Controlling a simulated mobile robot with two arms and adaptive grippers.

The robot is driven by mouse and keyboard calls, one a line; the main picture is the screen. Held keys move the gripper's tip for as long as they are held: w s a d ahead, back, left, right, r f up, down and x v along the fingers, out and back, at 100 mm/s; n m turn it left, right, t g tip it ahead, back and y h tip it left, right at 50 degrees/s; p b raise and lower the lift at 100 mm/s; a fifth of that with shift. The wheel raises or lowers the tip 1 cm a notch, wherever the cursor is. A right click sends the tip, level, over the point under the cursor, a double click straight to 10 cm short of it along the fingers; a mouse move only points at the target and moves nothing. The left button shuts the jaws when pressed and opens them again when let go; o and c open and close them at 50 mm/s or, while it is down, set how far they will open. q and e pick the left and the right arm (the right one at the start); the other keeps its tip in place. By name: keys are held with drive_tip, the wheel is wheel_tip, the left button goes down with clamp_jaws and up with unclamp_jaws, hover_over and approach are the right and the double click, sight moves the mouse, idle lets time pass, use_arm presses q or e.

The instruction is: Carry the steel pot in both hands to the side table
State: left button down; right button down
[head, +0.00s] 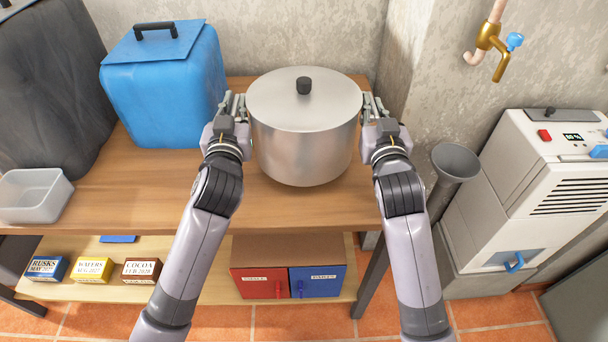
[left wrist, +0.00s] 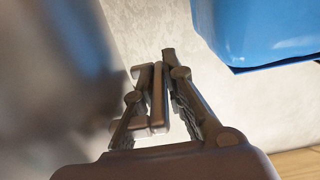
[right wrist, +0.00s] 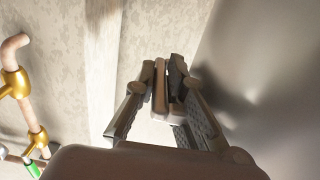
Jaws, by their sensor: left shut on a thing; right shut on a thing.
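The steel pot (head: 304,140) with its flat lid and black knob is upright at the right part of the wooden table (head: 150,185). In the head view I cannot tell whether it rests on the top or is just above it. My left gripper (head: 238,106) is shut on the pot's left handle; the pot's blurred wall (left wrist: 45,80) fills the left of the left wrist view. My right gripper (head: 370,106) is shut on the right handle; the pot's wall (right wrist: 265,80) shows at the right of the right wrist view. The fingers mostly hide both handles.
A blue box-shaped bag (head: 165,90) stands left of the pot, with a clear bin (head: 35,195) and a dark covered thing (head: 50,85) further left. Small boxes (head: 92,270) and red and blue drawers (head: 260,283) sit below. A funnel (head: 455,162), brass tap (head: 488,38) and white dehumidifier (head: 520,165) are right.

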use_arm(q)
drive_tip(key=shift+r, duration=0.1)
use_arm(e)
drive_tip(key=shift+r, duration=0.15)
use_arm(q)
drive_tip(key=shift+f, duration=0.2)
use_arm(e)
drive_tip(key=shift+f, duration=0.25)
